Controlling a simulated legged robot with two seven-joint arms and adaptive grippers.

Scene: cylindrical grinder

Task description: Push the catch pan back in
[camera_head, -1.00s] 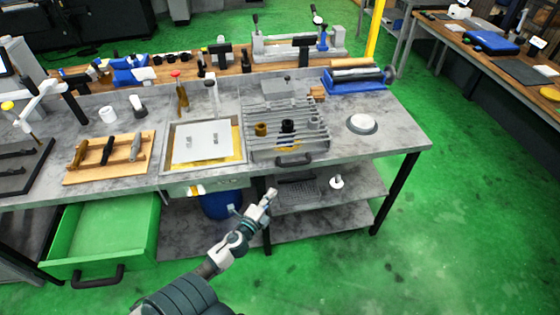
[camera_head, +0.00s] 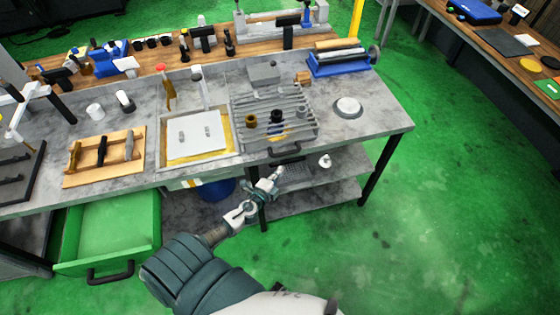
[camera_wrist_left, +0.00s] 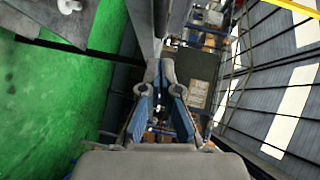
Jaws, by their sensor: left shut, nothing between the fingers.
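The catch pan appears to be the shallow grey tray under the slatted rack (camera_head: 305,133) on the bench. A black bar handle (camera_head: 285,151) is at its front edge, a little beyond the bench front. How far the pan sticks out is hard to tell. My left gripper (camera_head: 277,174) is shut and empty, just below and slightly left of that handle in the head view, apparently apart from it. The left wrist view shows its two fingers (camera_wrist_left: 166,72) together with nothing held. My right gripper is out of view.
A green drawer (camera_head: 110,225) stands open at the lower left. On the bench (camera_head: 365,122) are a white plate in a tray (camera_head: 196,162), a wooden tool holder (camera_head: 75,180) and a round white disc (camera_head: 348,106). Shelves (camera_head: 325,195) lie below. The green floor at right is clear.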

